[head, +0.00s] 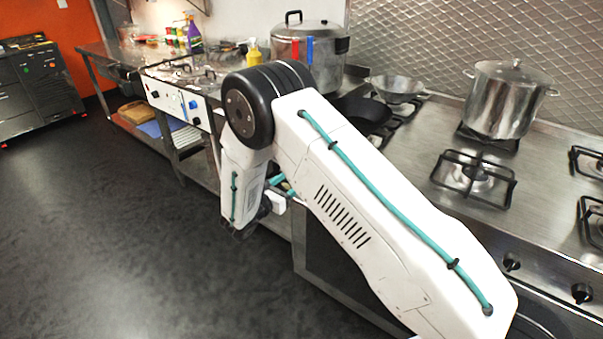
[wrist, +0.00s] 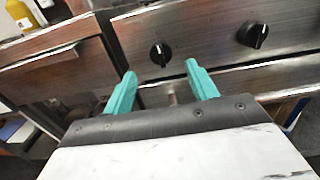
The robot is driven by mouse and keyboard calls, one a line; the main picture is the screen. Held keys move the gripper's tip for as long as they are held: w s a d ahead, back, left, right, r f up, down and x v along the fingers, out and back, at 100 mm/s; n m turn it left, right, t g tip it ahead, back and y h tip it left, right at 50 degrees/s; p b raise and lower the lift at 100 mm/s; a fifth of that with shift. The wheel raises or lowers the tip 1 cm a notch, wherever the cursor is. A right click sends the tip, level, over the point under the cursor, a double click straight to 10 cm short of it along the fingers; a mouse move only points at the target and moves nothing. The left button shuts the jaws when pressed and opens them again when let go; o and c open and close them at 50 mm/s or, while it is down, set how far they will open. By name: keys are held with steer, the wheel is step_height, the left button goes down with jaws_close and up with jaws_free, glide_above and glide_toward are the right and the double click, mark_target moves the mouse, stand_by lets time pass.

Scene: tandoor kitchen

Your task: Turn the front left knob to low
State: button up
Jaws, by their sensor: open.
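In the wrist view a black round knob (wrist: 160,54) with a white pointer line sits on the steel stove front, the leftmost knob in that view. The line looks near upright, slightly tilted. My gripper (wrist: 160,68) is open, its two teal fingers apart, with the knob showing between and just beyond the fingertips. I see no contact. A second black knob (wrist: 252,35) is to the right, with its pointer tilted. In the head view my arm hides most of my gripper and this left part of the stove front.
Two more black knobs, one (head: 511,262) and another (head: 582,293), show on the stove front at right. A large steel pot (head: 506,98), a steel bowl (head: 398,88) and a lidded cooker (head: 310,55) stand on top. The dark floor (head: 130,220) at left is clear.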

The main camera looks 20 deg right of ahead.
steer(key=x, duration=0.7)
steer(key=shift+w+d, duration=0.1)
steer(key=shift+d, duration=0.1)
steer(key=c, duration=1)
